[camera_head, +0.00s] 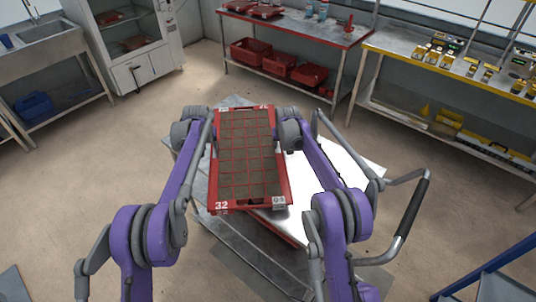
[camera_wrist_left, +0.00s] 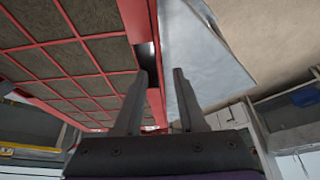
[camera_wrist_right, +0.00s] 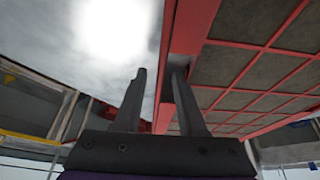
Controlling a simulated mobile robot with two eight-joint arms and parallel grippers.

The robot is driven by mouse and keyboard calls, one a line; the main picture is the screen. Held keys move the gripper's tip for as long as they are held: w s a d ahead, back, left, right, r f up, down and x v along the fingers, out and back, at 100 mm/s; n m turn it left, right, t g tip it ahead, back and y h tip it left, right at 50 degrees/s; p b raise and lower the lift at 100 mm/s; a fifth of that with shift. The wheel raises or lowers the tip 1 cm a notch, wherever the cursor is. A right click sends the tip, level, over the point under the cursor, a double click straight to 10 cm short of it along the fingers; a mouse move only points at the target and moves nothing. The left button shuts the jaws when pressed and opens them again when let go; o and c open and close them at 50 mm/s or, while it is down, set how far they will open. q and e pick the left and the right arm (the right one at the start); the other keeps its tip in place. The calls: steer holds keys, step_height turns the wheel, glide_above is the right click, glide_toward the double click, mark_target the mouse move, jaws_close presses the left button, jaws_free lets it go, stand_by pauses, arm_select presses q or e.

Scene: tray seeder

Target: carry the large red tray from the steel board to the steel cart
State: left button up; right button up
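The large red tray (camera_head: 283,185), marked 32 and filled with dark soil cells, lies level between my two arms in the head view. My left gripper (camera_wrist_left: 160,72) has its fingers on either side of the tray's long rim, beside a dark slot. My right gripper (camera_wrist_right: 160,70) holds the opposite rim the same way. Both look shut on the tray, though the contact faces are hidden. A bright steel surface (camera_head: 325,190) lies under and to the right of the tray. I cannot tell how much gap is between them. A bent handle with a dark grip (camera_head: 412,208) stands at the right.
A red-edged bench (camera_head: 295,25) with several red bins stands at the back. A yellow-edged bench (camera_head: 440,62) is back right, a sink (camera_head: 42,33) and a cabinet (camera_head: 145,72) back left. A blue frame (camera_head: 490,270) is at the lower right.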

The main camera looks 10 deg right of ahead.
steer(key=shift+r, duration=0.15)
arm_select(q)
steer(key=v, duration=0.8)
arm_select(e)
steer(key=v, duration=1.2)
arm_select(q)
steer(key=shift+r, duration=0.1)
arm_select(e)
steer(key=shift+s, duration=0.1)
